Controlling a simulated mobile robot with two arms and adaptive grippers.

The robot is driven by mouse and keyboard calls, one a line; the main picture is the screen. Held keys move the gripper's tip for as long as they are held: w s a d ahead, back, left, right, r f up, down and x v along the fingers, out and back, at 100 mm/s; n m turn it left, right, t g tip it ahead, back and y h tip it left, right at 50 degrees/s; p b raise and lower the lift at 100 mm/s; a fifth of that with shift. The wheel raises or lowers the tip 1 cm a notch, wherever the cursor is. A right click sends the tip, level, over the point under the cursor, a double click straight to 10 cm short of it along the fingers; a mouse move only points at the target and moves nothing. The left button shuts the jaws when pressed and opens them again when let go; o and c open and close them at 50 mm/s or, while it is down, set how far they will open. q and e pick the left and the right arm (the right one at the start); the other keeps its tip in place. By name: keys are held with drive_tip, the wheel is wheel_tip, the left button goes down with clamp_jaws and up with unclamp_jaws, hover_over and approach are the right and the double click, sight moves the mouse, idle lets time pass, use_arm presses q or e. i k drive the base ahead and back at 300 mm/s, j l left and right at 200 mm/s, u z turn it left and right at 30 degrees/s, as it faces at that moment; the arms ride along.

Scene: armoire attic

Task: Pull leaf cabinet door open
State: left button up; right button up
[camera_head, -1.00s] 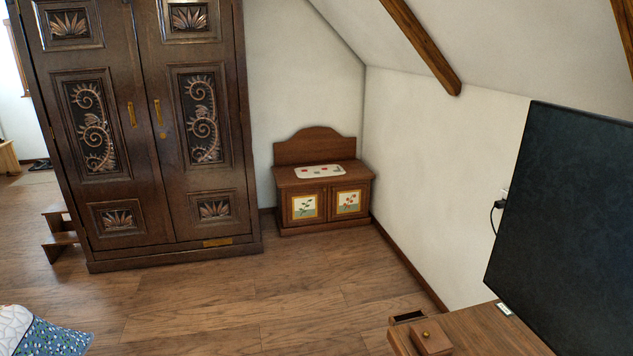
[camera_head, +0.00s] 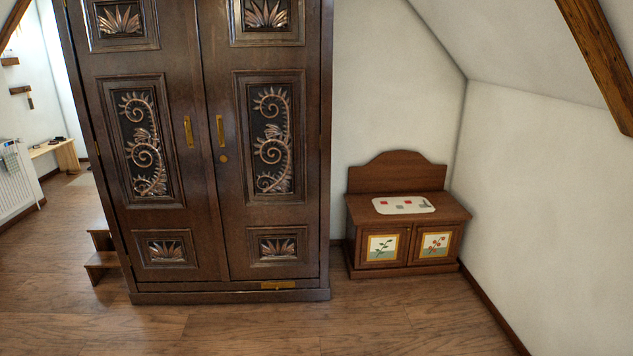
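A tall dark wooden armoire (camera_head: 206,250) with two carved leaf doors stands left of the middle. Its left door (camera_head: 180,190) and right door (camera_head: 227,180) both look shut. Each door has a vertical brass handle near the centre seam, the left handle (camera_head: 188,132) and the right handle (camera_head: 220,131). A round brass lock (camera_head: 223,158) sits below the right handle. A small low wooden cabinet (camera_head: 408,228) with two painted doors, both shut, stands to the right of the armoire. Neither of my grippers shows in this view.
The wooden floor (camera_head: 400,320) in front of both cabinets is clear. Small wooden steps (camera_head: 101,262) stand at the armoire's left side. A radiator (camera_head: 14,180) and a bench (camera_head: 62,152) are farther left. A white wall (camera_head: 560,200) closes the right side.

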sight(386, 245)
drive_tip(key=i+l+z, duration=0.1)
drive_tip(key=i+z, duration=0.2)
drive_tip(key=i, duration=0.2)
drive_tip(key=i+z, duration=0.3)
drive_tip(key=i, duration=0.25)
drive_tip(key=i+j+z, duration=0.15)
drive_tip(key=i+z, duration=0.15)
drive_tip(key=i, duration=0.2)
drive_tip(key=i+j+z, duration=0.3)
drive_tip(key=i, duration=0.2)
drive_tip(key=i+l, duration=0.15)
drive_tip(key=i, duration=0.5)
drive_tip(key=i+l+z, duration=0.15)
drive_tip(key=i, duration=0.5)
